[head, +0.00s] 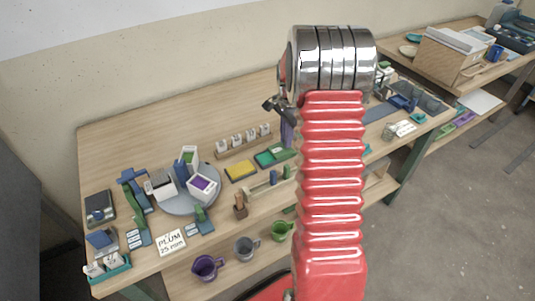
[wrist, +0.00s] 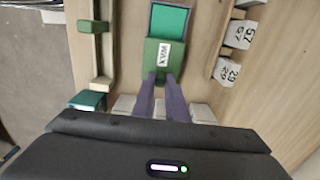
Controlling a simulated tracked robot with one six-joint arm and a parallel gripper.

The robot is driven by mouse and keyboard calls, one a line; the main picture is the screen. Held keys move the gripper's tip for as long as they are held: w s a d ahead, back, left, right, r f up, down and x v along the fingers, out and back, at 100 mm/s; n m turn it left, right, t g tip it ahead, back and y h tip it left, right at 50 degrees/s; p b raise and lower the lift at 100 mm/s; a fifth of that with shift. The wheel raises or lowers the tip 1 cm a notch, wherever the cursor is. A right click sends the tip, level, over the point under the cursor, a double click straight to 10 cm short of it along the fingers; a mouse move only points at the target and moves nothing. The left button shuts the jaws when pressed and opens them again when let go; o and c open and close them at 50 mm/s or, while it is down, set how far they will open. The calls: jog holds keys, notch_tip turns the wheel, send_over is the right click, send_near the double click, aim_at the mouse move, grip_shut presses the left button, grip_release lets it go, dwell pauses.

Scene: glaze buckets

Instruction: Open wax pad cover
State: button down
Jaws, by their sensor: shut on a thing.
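In the head view the green wax pad (head: 271,156) lies on the bench. My gripper shows there only as a purple finger (head: 287,130), partly hidden behind my red arm.
A yellow block (head: 240,170) lies left of the pad. A rack of white tags (head: 243,140) stands behind it. A grey round turntable (head: 190,204) with boxes is further left.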

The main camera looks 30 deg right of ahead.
jog(key=shift+d, duration=0.75)
jog(key=c, duration=1.8)
grip_release()
jog(key=shift+c, duration=0.2)
notch_tip(320, 180, up, 7)
